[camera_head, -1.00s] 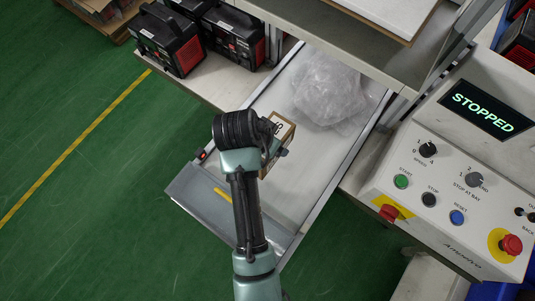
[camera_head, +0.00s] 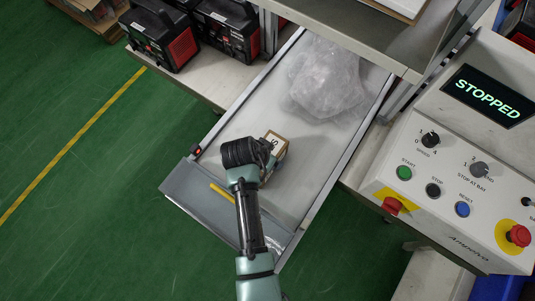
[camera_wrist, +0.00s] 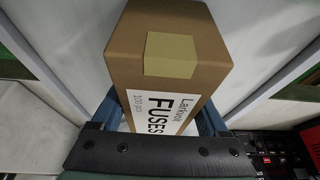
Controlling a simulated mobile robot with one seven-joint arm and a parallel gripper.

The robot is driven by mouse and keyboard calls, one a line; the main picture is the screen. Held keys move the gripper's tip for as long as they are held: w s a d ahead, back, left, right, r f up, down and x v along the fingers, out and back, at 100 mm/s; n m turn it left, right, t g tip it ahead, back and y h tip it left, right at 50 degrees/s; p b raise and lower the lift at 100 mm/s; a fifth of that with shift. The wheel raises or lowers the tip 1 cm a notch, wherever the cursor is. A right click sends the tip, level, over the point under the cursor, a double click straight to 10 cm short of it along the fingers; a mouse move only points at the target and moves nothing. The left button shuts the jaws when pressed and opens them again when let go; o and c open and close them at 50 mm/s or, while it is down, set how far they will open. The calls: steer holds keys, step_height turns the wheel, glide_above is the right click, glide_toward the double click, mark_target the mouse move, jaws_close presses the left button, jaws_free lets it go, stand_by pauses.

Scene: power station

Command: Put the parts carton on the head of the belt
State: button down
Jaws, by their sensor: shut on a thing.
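The parts carton (camera_head: 275,143) is a small brown box with a white label. It is over the near part of the belt (camera_head: 303,165); whether it touches the belt I cannot tell. In the wrist view the carton (camera_wrist: 170,62) shows yellowish tape and the word FUSES. My gripper (camera_head: 264,156) is shut on it, with blue fingers (camera_wrist: 208,118) on either side. My wrist hides part of the carton in the head view. The near end of the belt has a grey plate (camera_head: 190,193) and a yellow strip (camera_head: 221,193).
A crumpled clear plastic bag (camera_head: 325,80) lies farther up the belt. The control panel (camera_head: 440,180) at the right reads STOPPED. Black and red units (camera_head: 160,38) stand on a bench at the upper left. A shelf (camera_head: 375,30) overhangs the belt's far end. Bare belt surrounds the carton.

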steer(key=shift+w, duration=0.1)
steer(key=shift+f, duration=0.15)
jaws_free()
steer(key=p+v, duration=0.1)
steer(key=v, duration=1.1)
stand_by(0.4)
